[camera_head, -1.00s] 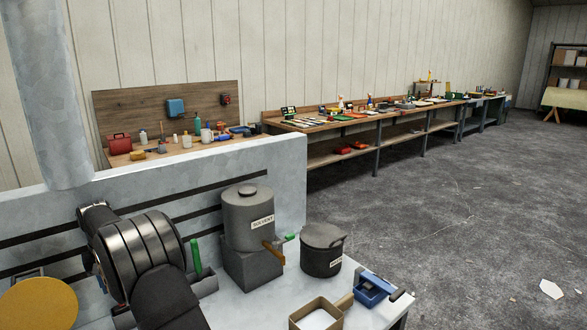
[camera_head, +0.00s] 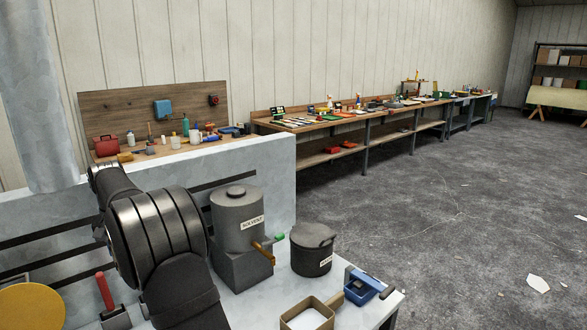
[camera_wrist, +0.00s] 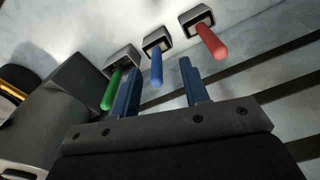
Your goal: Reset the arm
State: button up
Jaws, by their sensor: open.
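My gripper (camera_wrist: 161,72) shows in the wrist view with its two blue fingers spread apart and nothing held between them. Beyond the fingertips, a green handle (camera_wrist: 111,90), a blue handle (camera_wrist: 156,67) and a red handle (camera_wrist: 211,41) stand in a row, each in its own square metal holder. The blue handle appears in the gap between the fingers; its distance from the tips is hard to tell. In the head view my arm hides the gripper and the green and blue handles. The red handle (camera_head: 104,290) shows just left of my arm.
A metal back panel (camera_head: 270,170) rises behind.

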jog(key=w+d+m, duration=0.2)
jog(key=w+d, duration=0.1)
jog(key=d, duration=1.3)
jog(key=w+d+m, duration=0.3)
jog(key=w+d, duration=0.1)
jog(key=d, duration=1.3)
jog(key=w+d+m, duration=0.2)
jog(key=w+d, duration=0.2)
jog(key=d, duration=1.3)
jog(key=shift+w+d+f+m, duration=0.2)
jog(key=shift+w+d+m, duration=0.05)
jog(key=shift+m, duration=0.05)
jog(key=shift+o, duration=0.2)
